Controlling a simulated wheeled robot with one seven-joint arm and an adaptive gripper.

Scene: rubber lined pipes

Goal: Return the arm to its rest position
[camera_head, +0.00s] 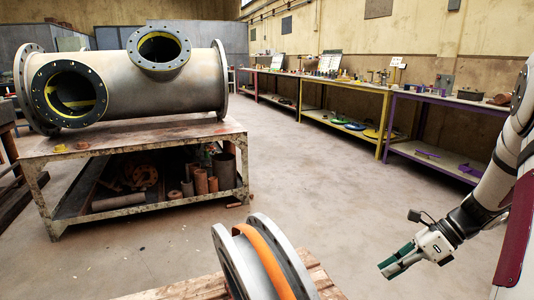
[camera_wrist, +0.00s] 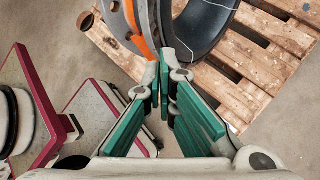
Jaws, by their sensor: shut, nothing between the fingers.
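My arm (camera_head: 490,190) reaches in from the right edge of the head view, bent downward over the floor. My gripper (camera_head: 392,268) hangs at its end, to the right of the flanged pipe piece and apart from it. In the wrist view my gripper (camera_wrist: 164,95) shows green pads with the fingertips together and nothing held between them. The rest position itself is not marked in either view.
A flanged pipe piece (camera_head: 236,262) with an orange band stands on a wooden pallet (camera_head: 195,290); the pallet also shows in the wrist view (camera_wrist: 235,70). A large pipe (camera_head: 160,85) lies on a metal table (camera_head: 130,140). Workbenches (camera_head: 345,88) line the right wall. The middle floor is clear.

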